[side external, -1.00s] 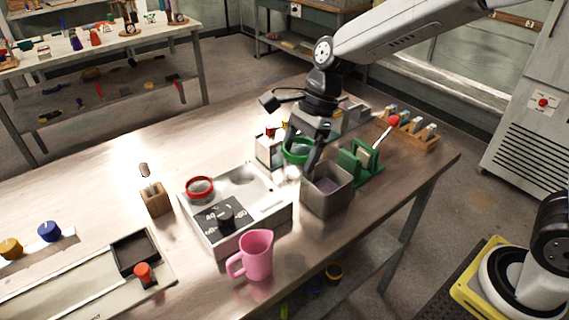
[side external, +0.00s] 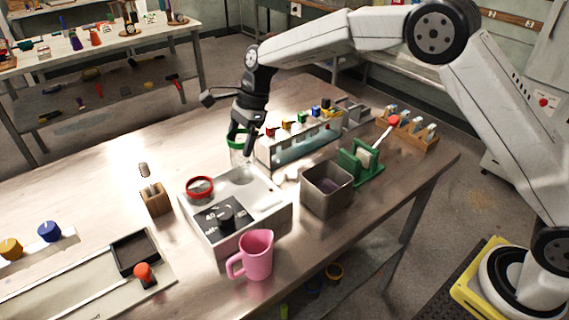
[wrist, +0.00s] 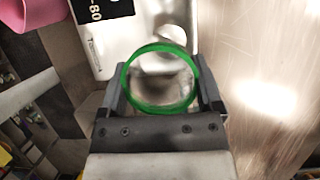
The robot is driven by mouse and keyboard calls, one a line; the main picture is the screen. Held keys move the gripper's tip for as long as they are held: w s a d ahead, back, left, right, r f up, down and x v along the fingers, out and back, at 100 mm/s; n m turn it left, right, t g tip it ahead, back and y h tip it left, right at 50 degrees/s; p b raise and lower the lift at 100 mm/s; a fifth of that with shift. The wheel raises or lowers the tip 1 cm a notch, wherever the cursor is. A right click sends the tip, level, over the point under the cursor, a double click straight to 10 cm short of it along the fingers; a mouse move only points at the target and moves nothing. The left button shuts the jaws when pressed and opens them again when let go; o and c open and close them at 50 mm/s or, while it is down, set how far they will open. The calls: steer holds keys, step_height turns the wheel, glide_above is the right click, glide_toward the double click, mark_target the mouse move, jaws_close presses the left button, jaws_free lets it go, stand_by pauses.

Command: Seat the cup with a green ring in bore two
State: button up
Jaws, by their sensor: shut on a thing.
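The clear cup with a green ring (side external: 236,139) is between the fingers of my gripper (side external: 245,143), held just beyond the back edge of the white bath unit (side external: 270,212). In the wrist view the green ring (wrist: 124,86) lies between both fingers, and I look down through the cup. The unit holds a red-ringed cup (side external: 200,187) at its left. To the right of that cup is a bare bore (side external: 240,178). A dark dial (side external: 227,218) with printed numbers is on its front. I cannot read a bore number.
A rack of several coloured-top vials (side external: 300,140) stands right of my gripper. A grey square bucket (side external: 327,190) and a green stand (side external: 362,162) are right of the unit. A pink jug (side external: 257,258) stands in front.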

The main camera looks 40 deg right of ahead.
mark_target(241, 167)
steer(key=shift+w+a+f, duration=0.15)
steer(key=shift+w+f, duration=0.1)
steer(key=shift+w, duration=0.2)
steer(key=shift+f, duration=4)
steer(key=shift+f, duration=0.2)
steer(key=o, duration=1.2)
steer(key=shift+r, duration=0.2)
steer(key=v, duration=1.2)
steer(key=shift+s, duration=0.1)
